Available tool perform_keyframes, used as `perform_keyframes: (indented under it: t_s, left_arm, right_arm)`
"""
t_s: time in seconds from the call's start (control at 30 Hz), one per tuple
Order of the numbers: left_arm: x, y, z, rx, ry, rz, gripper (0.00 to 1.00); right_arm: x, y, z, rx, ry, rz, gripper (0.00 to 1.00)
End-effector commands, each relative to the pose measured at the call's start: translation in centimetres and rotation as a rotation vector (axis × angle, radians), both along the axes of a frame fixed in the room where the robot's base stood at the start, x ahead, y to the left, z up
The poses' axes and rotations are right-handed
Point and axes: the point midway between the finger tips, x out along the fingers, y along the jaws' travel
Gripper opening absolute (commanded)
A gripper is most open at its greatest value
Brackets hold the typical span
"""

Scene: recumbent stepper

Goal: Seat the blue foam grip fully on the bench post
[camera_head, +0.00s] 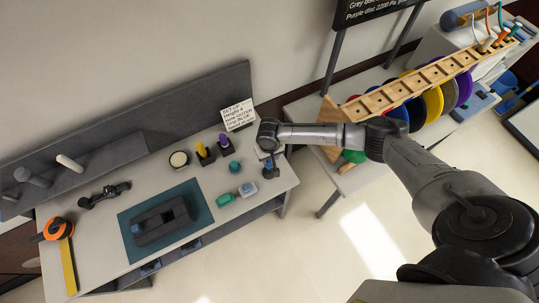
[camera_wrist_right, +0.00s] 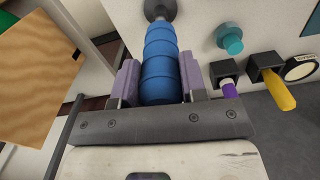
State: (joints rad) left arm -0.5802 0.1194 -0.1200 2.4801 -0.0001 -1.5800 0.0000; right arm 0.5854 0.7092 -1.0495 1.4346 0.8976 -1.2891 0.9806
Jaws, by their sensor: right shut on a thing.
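The blue foam grip (camera_wrist_right: 162,62) is a ribbed blue cylinder in the right wrist view. My right gripper (camera_wrist_right: 160,80) is shut on it, with a lilac pad on each side. Dark grey metal with a flared end, which looks like the bench post (camera_wrist_right: 160,10), shows just beyond the grip's far end, in line with it. I cannot tell how far the grip sits over the post. In the head view my right gripper (camera_head: 269,158) is at the bench's right corner, with a little blue showing below it. My left gripper is not in view.
Near the right gripper are a teal knob (camera_head: 234,167), yellow (camera_head: 201,148) and purple (camera_head: 223,141) handles in black holders, and a sign (camera_head: 238,115). A dark block (camera_head: 160,222) rests on a green mat (camera_head: 200,204).

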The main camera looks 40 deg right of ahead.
Motion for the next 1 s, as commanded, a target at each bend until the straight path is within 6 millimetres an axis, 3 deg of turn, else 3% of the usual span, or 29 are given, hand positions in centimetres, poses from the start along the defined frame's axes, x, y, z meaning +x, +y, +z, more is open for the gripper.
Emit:
perform_keyframes:
  t_s: [1.0]
  left_arm:
    - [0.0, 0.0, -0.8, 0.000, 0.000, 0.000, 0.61]
  right_arm:
    - [0.0, 0.0, -2.0, 0.000, -0.001, 0.000, 0.00]
